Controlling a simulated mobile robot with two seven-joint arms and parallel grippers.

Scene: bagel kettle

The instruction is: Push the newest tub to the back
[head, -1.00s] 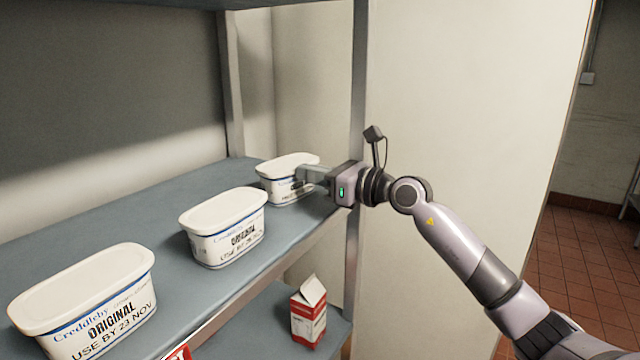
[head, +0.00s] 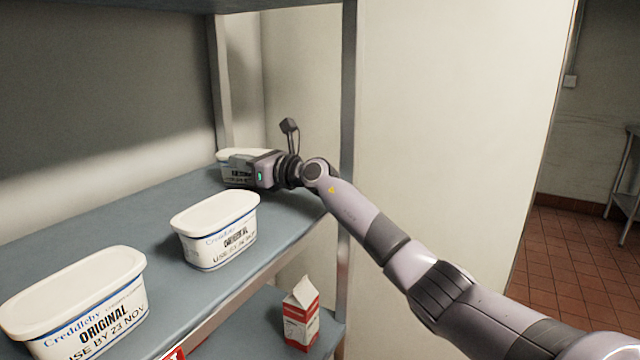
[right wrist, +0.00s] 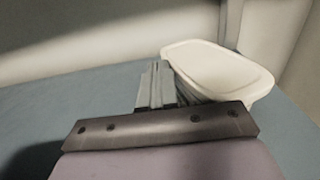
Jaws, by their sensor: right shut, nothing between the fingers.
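Three white lidded tubs stand upright on the blue-grey shelf (head: 120,218). The left tub (head: 85,305) reads "USE BY 23 NOV". The middle tub (head: 215,230) stands near the front edge; its date is too small to read surely. The far tub (head: 238,154) stands deep on the shelf near the rear post, its label mostly covered by my right gripper (head: 238,171). In the right wrist view, my shut, empty fingers (right wrist: 158,84) are up against or very near the side of this tub (right wrist: 218,70); contact is partly hidden. My left gripper is out of view.
A red and white carton (head: 301,315) stands on the lower shelf. The shelf behind the left and middle tubs is clear.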

